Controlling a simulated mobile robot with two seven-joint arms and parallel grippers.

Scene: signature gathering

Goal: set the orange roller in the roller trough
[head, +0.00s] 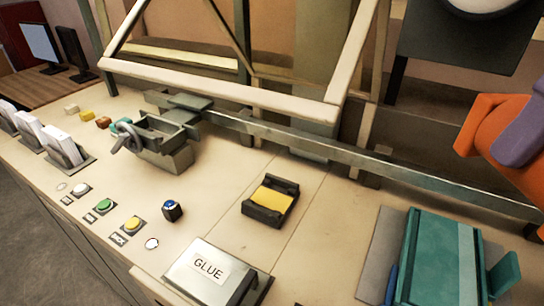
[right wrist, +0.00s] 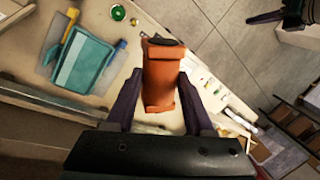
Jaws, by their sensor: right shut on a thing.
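The orange roller (right wrist: 160,78) is a thick cylinder with a dark end, held between the two purple fingers of my right gripper (right wrist: 158,100). In the head view the roller (head: 492,118) is in the air at the upper right, above the bench, with a purple finger (head: 522,135) across it. A low black cradle with a yellow bed (head: 270,200) sits mid-bench and looks like the roller trough, though I cannot be sure. It is apart from the roller, to its lower left. Part of what looks like my left gripper (right wrist: 272,17) shows at the right wrist view's top right, its jaws unclear.
A teal tray (head: 440,255) lies on a grey plate at the right, below the roller. A GLUE box (head: 212,272) stands at the front. A long metal rail (head: 330,150) and pale frame run along the back. Buttons and card holders (head: 62,150) are at left.

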